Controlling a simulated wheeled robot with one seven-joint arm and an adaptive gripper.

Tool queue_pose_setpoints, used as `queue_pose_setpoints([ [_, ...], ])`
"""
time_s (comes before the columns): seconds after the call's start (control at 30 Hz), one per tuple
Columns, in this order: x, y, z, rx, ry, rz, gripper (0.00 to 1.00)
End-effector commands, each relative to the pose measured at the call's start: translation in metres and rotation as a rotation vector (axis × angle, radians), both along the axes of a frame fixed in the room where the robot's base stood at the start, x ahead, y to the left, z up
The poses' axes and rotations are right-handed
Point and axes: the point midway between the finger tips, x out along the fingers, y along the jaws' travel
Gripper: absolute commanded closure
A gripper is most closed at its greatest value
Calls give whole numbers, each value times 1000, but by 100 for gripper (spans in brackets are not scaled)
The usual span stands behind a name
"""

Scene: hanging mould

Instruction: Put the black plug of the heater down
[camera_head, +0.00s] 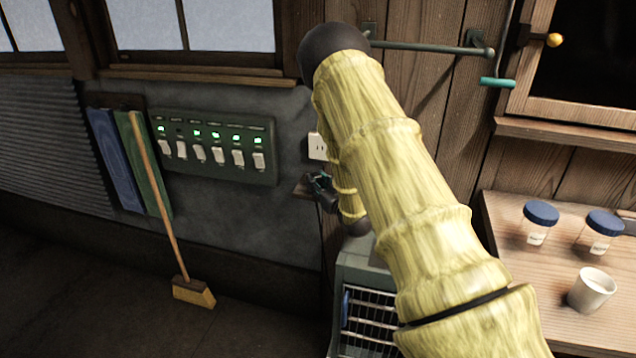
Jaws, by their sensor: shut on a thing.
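My arm reaches up across the middle of the head view and bends back down behind itself. My gripper (320,186) shows small and dark left of the arm, below the white wall socket (317,146). It is shut on the black plug, which is hard to tell apart from the dark fingers. The grey heater (362,262) with a dark grille stands below, partly hidden by my arm. The plug's cord cannot be made out.
A green switch panel (215,173) with several lit switches is on the wall at left. A broom (192,292) leans there by blue and green boards. At right, a wooden table (520,262) holds two blue-lidded jars (537,224) and a white cup (591,291).

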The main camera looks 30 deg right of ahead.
Motion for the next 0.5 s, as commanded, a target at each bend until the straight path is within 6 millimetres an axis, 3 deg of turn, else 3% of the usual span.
queue_pose_setpoints([
  [0.4,0,0,-8,1,2,0,100],
  [0.43,0,1,-9,1,2,0,67],
  [0.5,-1,1,-9,1,3,0,54],
])
